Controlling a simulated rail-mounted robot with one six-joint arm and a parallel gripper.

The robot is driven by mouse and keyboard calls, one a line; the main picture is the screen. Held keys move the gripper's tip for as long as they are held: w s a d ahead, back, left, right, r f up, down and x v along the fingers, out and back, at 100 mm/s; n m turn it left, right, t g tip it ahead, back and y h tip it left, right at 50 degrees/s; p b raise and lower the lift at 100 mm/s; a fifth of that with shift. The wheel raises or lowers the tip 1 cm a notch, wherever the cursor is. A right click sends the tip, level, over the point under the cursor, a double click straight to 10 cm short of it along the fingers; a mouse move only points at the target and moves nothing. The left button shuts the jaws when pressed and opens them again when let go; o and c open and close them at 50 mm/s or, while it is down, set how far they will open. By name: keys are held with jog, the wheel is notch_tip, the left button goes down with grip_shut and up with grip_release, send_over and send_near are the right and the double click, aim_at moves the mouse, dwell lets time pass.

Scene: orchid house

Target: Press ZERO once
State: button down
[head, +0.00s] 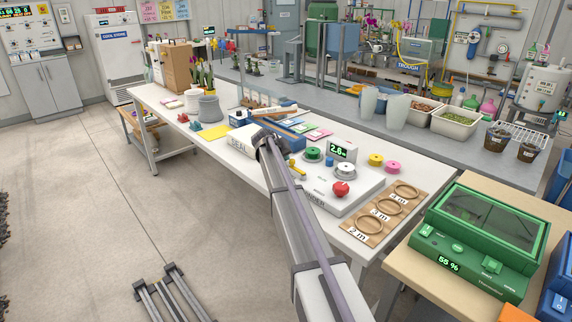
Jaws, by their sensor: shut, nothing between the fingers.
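The winder (336,204), a pale box lettered "WINDER" in part, sits on the white table. Its display (342,151) reads about 2.6 m. On or beside it are a red knob (341,188), a green round part (313,153), a grey-white round part (346,168), a small blue part (329,161) and a yellow part (297,171). No ZERO lettering is legible at this size. My arm crosses the lower middle and covers the winder's left side. I cannot make out my gripper's fingers.
A wooden board (373,228) with several rings lies right of the winder. Yellow (376,159) and pink (393,167) spools stand behind it. A box lettered "SEAL" (243,141) is left of my arm. A green machine (480,238) showing 55 % stands at right.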

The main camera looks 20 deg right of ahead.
jog(key=shift+f, duration=0.3)
dwell(0.5)
jog(key=shift+r+p, duration=0.6)
jog(key=shift+r, duration=0.3)
notch_tip(320, 180, up, 5)
jog(key=p, duration=0.5)
jog(key=shift+r, duration=0.1)
